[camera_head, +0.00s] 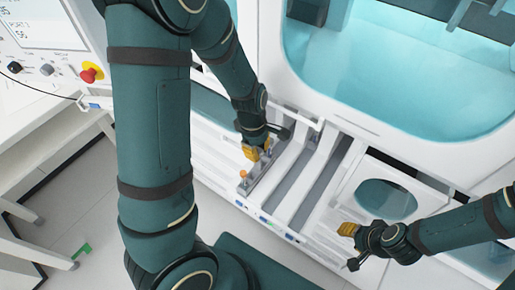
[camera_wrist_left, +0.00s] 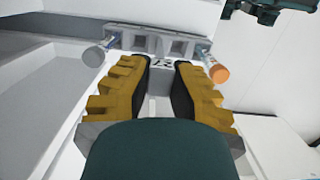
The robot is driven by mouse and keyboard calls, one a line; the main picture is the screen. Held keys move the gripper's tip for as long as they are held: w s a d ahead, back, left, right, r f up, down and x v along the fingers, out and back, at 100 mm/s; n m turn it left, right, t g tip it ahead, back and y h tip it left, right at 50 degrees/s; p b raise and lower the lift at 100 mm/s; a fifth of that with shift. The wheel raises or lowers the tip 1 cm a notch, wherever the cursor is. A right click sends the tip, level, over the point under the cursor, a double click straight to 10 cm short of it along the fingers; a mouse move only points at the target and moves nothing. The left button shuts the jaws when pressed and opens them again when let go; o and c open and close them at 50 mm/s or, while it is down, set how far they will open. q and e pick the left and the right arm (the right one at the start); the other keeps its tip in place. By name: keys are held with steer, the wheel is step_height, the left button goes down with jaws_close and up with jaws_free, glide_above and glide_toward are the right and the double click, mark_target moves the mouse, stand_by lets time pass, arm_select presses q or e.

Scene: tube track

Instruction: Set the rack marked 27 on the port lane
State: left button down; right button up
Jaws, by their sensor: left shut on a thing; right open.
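My left gripper (camera_head: 257,151) is shut on a grey rack (camera_head: 257,181) at the leftmost visible lane of the machine's track. In the left wrist view the yellow-padded fingers (camera_wrist_left: 161,85) close around the middle of the rack (camera_wrist_left: 150,42). A dark mark on the rack between the fingertips (camera_wrist_left: 161,64) looks like 27, seen at an angle. I cannot tell whether the rack rests on the lane. My right gripper (camera_head: 349,230) is open and empty.
Pale lanes (camera_head: 297,182) run to the right of the rack and look empty. A white panel with a teal window (camera_head: 386,199) lies near my right gripper. A red emergency knob (camera_head: 90,73) and a desk stand at the left. A large teal window (camera_head: 400,75) is behind.

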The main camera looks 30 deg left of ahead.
arm_select(q)
steer(key=shift+f, duration=0.1)
steer(key=c, duration=1)
jaws_free()
steer(key=shift+o, duration=0.2)
step_height(320, 180, up, 12)
steer(key=a, duration=0.1)
steer(key=shift+a, duration=0.25)
